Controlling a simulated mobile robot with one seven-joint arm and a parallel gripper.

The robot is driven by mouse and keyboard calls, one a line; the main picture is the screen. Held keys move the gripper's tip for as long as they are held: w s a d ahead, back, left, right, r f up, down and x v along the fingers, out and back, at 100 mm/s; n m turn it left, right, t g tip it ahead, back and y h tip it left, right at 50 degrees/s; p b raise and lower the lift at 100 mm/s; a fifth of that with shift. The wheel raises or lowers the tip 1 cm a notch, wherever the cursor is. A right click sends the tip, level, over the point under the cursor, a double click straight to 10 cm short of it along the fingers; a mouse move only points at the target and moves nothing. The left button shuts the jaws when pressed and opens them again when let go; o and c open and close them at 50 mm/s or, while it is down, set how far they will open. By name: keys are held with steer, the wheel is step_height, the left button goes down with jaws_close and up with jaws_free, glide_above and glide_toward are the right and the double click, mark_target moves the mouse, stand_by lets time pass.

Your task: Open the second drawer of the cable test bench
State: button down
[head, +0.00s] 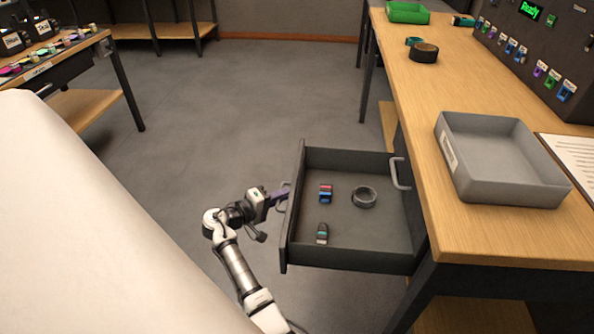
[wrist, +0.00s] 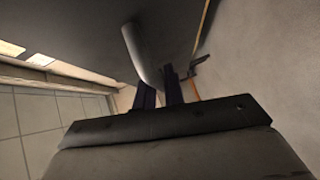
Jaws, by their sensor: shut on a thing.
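The cable test bench (head: 450,120) has a wooden top and dark legs on the right of the head view. One of its drawers (head: 370,261) is pulled far out to the left, and its grey inside shows. My gripper (head: 283,194) is at the front of this drawer, shut on its handle (head: 287,205). In the wrist view my gripper's dark fingers (wrist: 160,95) close around the curved handle (wrist: 141,55) on the dark drawer front. Another handle (head: 400,174) shows on a closed drawer front, at the far side of the open drawer.
A grey tray (head: 500,165) sits on the bench top. Another table (head: 60,65) stands at the far left. The grey floor (head: 220,110) between is clear.

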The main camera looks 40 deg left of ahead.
steer(key=shift+s+a, duration=0.45)
steer(key=shift+a, duration=0.15)
steer(key=c, duration=1.8)
jaws_free()
steer(key=shift+o, duration=0.2)
steer(key=v, duration=1.3)
steer(key=shift+s, duration=0.35)
steer(key=shift+a, duration=0.1)
